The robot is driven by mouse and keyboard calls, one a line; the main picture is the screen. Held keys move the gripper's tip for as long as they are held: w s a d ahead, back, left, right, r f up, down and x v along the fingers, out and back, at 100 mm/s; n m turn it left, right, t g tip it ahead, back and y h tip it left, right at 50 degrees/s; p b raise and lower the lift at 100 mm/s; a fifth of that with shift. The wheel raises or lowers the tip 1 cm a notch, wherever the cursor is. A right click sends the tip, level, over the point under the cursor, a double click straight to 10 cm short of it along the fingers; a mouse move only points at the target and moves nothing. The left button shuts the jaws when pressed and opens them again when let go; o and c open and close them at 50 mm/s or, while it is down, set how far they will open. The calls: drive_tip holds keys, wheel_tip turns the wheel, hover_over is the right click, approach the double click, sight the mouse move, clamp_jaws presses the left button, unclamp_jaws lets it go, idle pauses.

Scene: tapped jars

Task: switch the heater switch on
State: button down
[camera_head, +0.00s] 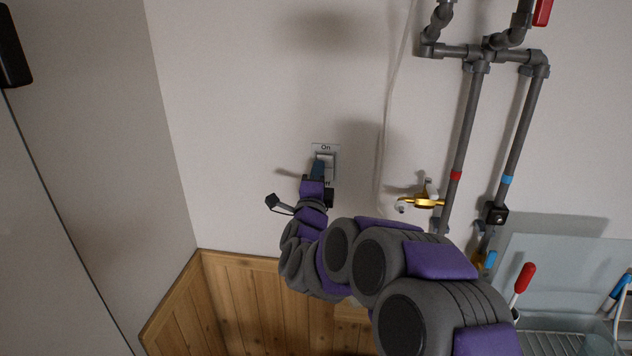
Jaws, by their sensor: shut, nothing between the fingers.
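The heater switch (327,160) is a small white rocker on a grey plate fixed to the wall, left of the pipes. The plate reads "On" at its top; the lettering at its bottom is partly hidden. My gripper (318,168) is shut and empty, with its fingertips in front of the lower left part of the switch. I cannot tell whether the fingertips touch the rocker. They cover part of it, so its position is unclear.
Grey pipes (461,130) run down the wall at the right, with a brass tap (427,201) beside them. A thin white cable (388,120) hangs between switch and pipes. Wood panelling (245,300) lines the lower wall. A glass panel (560,265) and red-handled tool (523,278) are lower right.

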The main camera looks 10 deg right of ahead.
drive_tip(key=shift+w+r, duration=0.1)
idle(0.3)
drive_tip(key=shift+w+d+r+g+p, duration=0.1)
drive_tip(key=shift+w+d+g+p, duration=0.15)
drive_tip(key=shift+p, duration=0.2)
drive_tip(key=shift+s+a, duration=0.1)
